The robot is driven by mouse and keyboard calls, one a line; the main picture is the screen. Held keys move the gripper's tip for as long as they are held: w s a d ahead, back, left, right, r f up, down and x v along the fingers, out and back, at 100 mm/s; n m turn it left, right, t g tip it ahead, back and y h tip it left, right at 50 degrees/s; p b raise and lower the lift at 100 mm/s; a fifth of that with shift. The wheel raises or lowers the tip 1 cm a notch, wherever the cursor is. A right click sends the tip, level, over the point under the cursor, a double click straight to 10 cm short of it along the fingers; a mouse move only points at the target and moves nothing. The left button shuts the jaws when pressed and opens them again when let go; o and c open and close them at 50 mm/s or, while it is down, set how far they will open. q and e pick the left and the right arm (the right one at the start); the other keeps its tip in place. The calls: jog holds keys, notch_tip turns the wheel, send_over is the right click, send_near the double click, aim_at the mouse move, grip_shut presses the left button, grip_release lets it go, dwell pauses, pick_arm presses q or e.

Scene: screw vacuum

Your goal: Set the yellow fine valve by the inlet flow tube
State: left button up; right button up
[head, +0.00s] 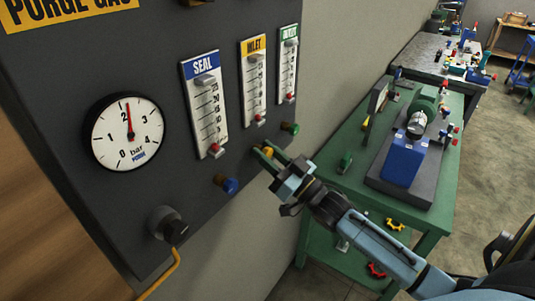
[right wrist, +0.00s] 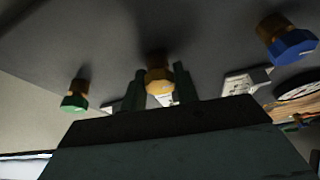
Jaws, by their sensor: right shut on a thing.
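The yellow fine valve (head: 268,151) sits on the dark panel below the inlet flow tube (head: 254,85), which has a yellow INLET label. The tube's red float (head: 259,118) is near the bottom of its scale. My right gripper (head: 267,158) is shut on the yellow valve, reaching in from the lower right. In the right wrist view the yellow knob (right wrist: 158,80) shows between the two green fingers (right wrist: 157,90). The blue valve (head: 230,185) and the green valve (head: 290,128) stand to either side, apart from the gripper. My left gripper is out of view.
The SEAL tube (head: 206,105) and a green-labelled tube (head: 289,65) flank the inlet tube. A round bar gauge (head: 127,131) reads just above 2. A black knob (head: 168,226) is below it. A green workbench (head: 335,170) with a blue machine (head: 404,160) stands right of the panel.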

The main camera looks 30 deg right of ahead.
jog(key=n+g+y, duration=0.1)
jog(key=n+y, duration=0.1)
jog(key=n, duration=0.2)
jog(key=n+g+y, duration=0.1)
jog(key=n, duration=0.3)
jog(key=shift+y, duration=0.4)
jog(key=shift+n+g+y, duration=0.4)
jog(key=shift+n+g, duration=0.15)
jog(key=shift+n, duration=1)
jog(key=shift+n+g+y, duration=0.4)
jog(key=shift+n+g, duration=0.15)
jog(key=shift+n, duration=1)
jog(key=o, duration=1)
jog(key=b+v, duration=0.1)
jog(key=v, duration=1.2)
jog(key=shift+s+d, duration=0.1)
jog(key=shift+d, duration=0.1)
